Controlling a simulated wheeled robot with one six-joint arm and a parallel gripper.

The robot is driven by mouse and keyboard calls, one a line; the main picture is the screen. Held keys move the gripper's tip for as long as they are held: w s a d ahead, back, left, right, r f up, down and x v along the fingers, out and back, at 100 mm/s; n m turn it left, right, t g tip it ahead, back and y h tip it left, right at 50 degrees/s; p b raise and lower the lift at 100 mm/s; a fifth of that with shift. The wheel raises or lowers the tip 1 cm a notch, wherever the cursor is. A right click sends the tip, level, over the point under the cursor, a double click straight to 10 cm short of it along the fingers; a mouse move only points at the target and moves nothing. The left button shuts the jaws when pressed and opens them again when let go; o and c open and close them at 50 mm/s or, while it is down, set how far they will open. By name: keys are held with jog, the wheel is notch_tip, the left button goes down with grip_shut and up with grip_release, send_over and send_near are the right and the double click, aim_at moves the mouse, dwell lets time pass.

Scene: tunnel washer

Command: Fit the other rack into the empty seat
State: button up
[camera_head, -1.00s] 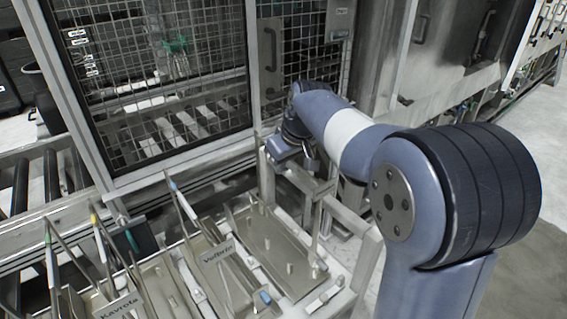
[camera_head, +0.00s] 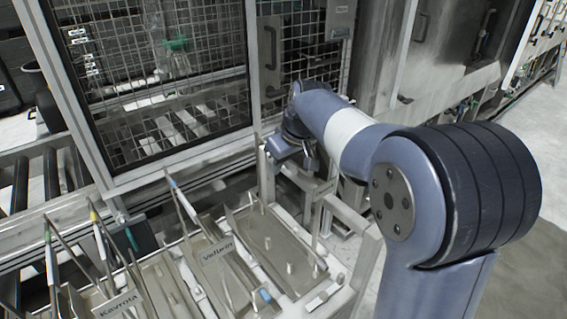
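A tray-like rack base labelled Valbrin or similar (camera_head: 219,249) lies in the lower middle of the head view, with upright rods and a blue-tipped pin. Left of it is another labelled Kavrota (camera_head: 118,304), cut by the lower edge. To the right is a flat bare seat plate (camera_head: 275,243) with short pegs and no rack on it. My gripper (camera_head: 305,168) is at the end of my arm, above and behind this plate, near a metal frame post. Its fingers are small and partly hidden by my wrist, so I cannot tell whether they hold anything.
A mesh-guarded machine (camera_head: 160,80) stands behind. A roller conveyor (camera_head: 45,180) runs at the left. A steel frame (camera_head: 345,215) rises right of the seat plate. Grey floor (camera_head: 535,230) is open at the right.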

jog(key=shift+o, duration=1.1)
jog(key=shift+f, duration=0.2)
jog(key=v, duration=1.1)
jog(key=shift+w+r+b, duration=0.1)
jog(key=shift+b, duration=0.25)
jog(key=x, duration=1)
jog(key=shift+f+p, duration=0.35)
jog(key=shift+f, duration=0.05)
jog(key=shift+w+a+r, duration=0.1)
jog(key=shift+r, duration=0.05)
